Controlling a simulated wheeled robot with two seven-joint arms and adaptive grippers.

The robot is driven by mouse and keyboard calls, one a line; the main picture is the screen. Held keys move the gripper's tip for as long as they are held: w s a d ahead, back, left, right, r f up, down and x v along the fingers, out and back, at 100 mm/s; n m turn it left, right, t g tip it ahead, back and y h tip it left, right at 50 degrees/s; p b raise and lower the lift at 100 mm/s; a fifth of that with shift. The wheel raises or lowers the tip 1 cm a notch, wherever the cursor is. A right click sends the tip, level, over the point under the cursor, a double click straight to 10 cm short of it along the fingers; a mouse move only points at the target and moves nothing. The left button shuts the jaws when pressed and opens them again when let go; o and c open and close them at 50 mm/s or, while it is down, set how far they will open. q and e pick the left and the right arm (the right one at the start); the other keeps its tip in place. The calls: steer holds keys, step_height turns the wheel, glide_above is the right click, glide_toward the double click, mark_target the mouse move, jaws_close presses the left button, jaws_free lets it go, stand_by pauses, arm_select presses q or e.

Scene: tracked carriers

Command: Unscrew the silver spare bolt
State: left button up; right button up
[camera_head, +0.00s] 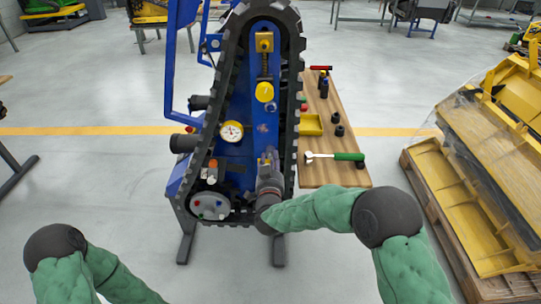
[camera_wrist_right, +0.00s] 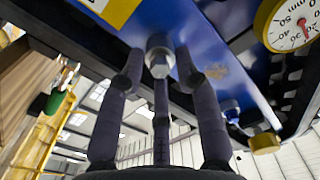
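The silver bolt (camera_wrist_right: 159,48) shows in the right wrist view, its hex head standing out from the blue side plate (camera_wrist_right: 205,45). My right gripper (camera_wrist_right: 159,75) has its three dark fingers spread around the bolt, with small gaps visible beside the head. The gripper is open, and I see no firm contact. In the head view my right gripper (camera_head: 268,162) is against the lower part of the blue tracked carrier (camera_head: 235,160) and hides the bolt. My left arm shows at the lower left, but its gripper is out of view.
A round grey hub (camera_head: 210,206) is lower left.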

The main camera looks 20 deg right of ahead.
jaws_close()
steer(key=n+p, duration=0.2)
steer(key=n, duration=0.1)
steer(key=shift+r, duration=0.1)
steer(key=n+p, duration=0.1)
steer(key=n, duration=0.1)
steer(key=shift+n+p, duration=0.3)
steer(key=shift+p, duration=0.05)
steer(key=n+p, duration=0.1)
steer(key=n, duration=0.2)
steer(key=shift+p, duration=0.35)
steer(key=shift+n, duration=0.6)
